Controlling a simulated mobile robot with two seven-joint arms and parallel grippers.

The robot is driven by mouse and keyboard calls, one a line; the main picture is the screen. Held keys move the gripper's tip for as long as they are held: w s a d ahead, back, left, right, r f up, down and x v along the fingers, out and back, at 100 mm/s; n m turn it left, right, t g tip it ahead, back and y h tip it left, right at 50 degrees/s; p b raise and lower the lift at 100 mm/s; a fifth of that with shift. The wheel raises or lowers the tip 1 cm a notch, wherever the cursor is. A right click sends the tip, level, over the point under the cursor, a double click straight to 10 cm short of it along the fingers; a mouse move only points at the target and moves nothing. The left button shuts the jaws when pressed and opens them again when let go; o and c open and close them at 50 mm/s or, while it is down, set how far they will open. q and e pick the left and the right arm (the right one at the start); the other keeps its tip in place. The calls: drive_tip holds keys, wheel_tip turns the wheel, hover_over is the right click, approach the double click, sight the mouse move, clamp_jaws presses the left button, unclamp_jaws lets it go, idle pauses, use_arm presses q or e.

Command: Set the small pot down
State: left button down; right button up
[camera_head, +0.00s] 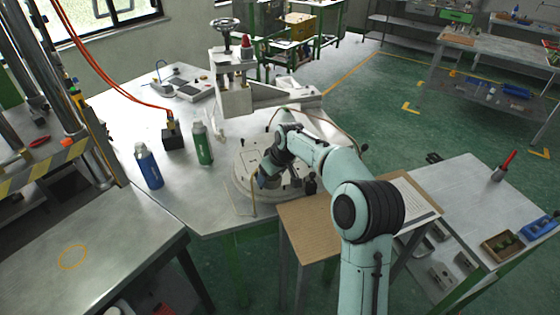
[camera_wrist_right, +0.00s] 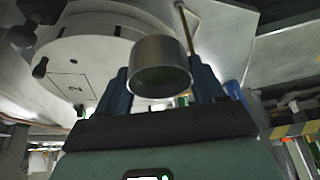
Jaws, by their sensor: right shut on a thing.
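The small pot (camera_wrist_right: 161,66) is a grey metal cup with a round rim, held between the blue fingers of my right gripper (camera_wrist_right: 160,84) in the right wrist view. In the head view my right gripper (camera_head: 268,181) is over the round light-coloured plate (camera_head: 243,172) of the machine on the grey table. I cannot make out the pot there, as my arm hides it. The round plate (camera_wrist_right: 85,62), marked "2", shows behind the pot in the right wrist view. I cannot tell whether the pot touches it. My left gripper is not in view.
A blue bottle (camera_head: 148,166) and a green bottle (camera_head: 202,144) stand on the table left of the plate, near a black block (camera_head: 173,137). The machine head with a red knob (camera_head: 246,46) rises behind. A brown board (camera_head: 306,234) lies under my arm.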

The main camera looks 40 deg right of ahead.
drive_tip(key=s+a+f, duration=0.4)
drive_tip(key=a+f, duration=0.3)
drive_tip(key=f, duration=0.3)
drive_tip(key=s+a+f, duration=0.5)
drive_tip(key=a+f, duration=0.3)
drive_tip(key=f, duration=0.2)
drive_tip(key=s+a+f, duration=0.5)
drive_tip(key=a+f, duration=0.2)
drive_tip(key=f, duration=0.3)
drive_tip(key=shift+a+m, duration=0.3)
drive_tip(key=shift+m, duration=0.1)
drive_tip(key=shift+f, duration=0.15)
drive_tip(key=shift+r, duration=0.3)
